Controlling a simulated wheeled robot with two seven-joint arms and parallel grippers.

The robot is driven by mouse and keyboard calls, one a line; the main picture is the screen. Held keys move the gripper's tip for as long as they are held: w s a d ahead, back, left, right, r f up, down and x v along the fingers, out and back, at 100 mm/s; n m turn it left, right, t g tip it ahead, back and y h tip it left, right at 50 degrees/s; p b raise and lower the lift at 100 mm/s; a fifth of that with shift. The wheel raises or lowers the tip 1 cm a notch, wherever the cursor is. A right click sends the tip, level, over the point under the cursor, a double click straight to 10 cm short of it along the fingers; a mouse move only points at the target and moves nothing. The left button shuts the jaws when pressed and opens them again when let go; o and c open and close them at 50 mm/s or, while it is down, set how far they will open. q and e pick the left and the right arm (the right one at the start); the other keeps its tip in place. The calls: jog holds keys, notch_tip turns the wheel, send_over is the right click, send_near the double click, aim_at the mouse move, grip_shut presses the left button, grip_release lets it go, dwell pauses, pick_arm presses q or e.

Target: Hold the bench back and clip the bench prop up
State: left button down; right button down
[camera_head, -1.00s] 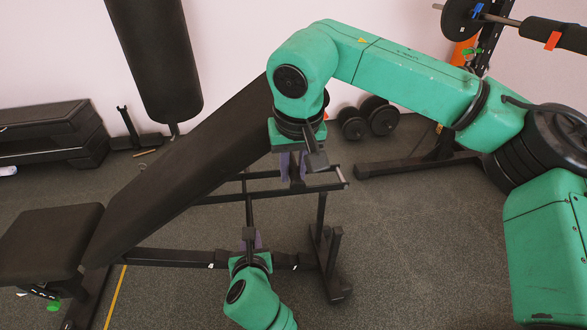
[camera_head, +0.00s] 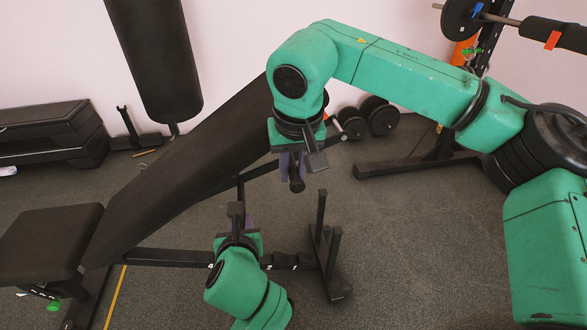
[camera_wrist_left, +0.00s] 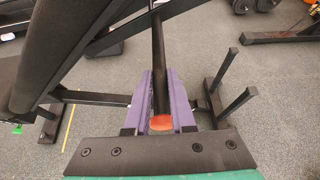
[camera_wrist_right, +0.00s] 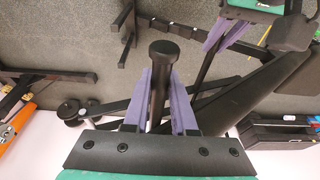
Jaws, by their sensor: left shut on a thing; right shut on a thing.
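The bench's black padded backrest (camera_head: 180,160) leans up to the right. My right gripper (camera_head: 297,166) is shut on a black bar beside its upper end; the bar's round end (camera_wrist_right: 163,50) sticks out past the purple fingers in the right wrist view. The bench prop (camera_head: 262,171) is a black bar frame behind the backrest, tilted up to the right. My left gripper (camera_head: 243,217) is shut on a prop bar; the left wrist view shows an orange end (camera_wrist_left: 161,123) between its fingers. Where the bars join the backrest is hidden.
Two black uprights (camera_head: 320,218) stand on the bench's floor frame, right of my left gripper, with nothing resting on them. The bench seat (camera_head: 48,243) is at left. Dumbbells (camera_head: 380,116) and a rack lie behind.

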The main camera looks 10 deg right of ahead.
pick_arm(q)
jog(key=shift+a+r, duration=0.15)
jog(key=shift+a, duration=0.05)
jog(key=shift+a+r, duration=0.55)
jog(key=shift+r, duration=0.25)
jog(key=shift+a+r, duration=0.55)
jog(key=shift+r, duration=0.2)
jog(key=c, duration=0.7)
grip_release()
jog(key=shift+a, duration=0.1)
jog(key=v, duration=0.7)
jog(key=shift+s+r, duration=0.1)
jog(key=shift+s, duration=0.15)
